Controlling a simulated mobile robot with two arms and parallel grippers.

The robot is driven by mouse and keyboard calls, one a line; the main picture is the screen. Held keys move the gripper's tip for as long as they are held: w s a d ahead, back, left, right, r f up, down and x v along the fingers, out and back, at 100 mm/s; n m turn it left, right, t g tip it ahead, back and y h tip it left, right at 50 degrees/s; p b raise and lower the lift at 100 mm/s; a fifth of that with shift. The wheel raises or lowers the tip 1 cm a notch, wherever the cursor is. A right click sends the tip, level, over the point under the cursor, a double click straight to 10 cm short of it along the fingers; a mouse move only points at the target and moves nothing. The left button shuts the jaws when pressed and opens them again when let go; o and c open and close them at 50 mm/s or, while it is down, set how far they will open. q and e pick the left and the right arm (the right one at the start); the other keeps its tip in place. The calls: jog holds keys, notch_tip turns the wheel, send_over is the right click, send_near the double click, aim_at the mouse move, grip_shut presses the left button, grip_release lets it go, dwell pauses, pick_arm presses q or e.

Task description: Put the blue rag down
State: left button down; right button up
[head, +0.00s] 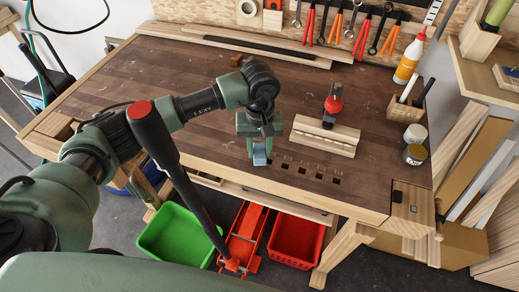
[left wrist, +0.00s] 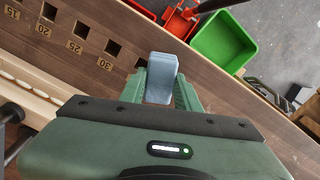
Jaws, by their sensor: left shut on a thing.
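The blue rag (head: 259,156) is a small grey-blue folded piece. My left gripper (head: 258,142) is shut on it and points down near the front edge of the workbench (head: 150,85). In the left wrist view the rag (left wrist: 161,78) stands up between the two green fingers (left wrist: 160,92), with its end sticking out past them. Whether the rag touches the bench top is hard to tell. My right gripper is not in view.
A slotted wooden block (head: 325,135) with a red-handled tool (head: 333,104) stands right of my left gripper. Numbered square holes (head: 310,168) line the front edge. Green (head: 170,240) and red (head: 296,240) bins are below.

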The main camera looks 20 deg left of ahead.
pick_arm(q)
jog(key=shift+f, duration=0.85)
jog(key=c, duration=1.4)
grip_release()
jog(key=shift+f, duration=0.15)
jog(key=shift+c, duration=0.2)
jog(key=o, duration=0.4)
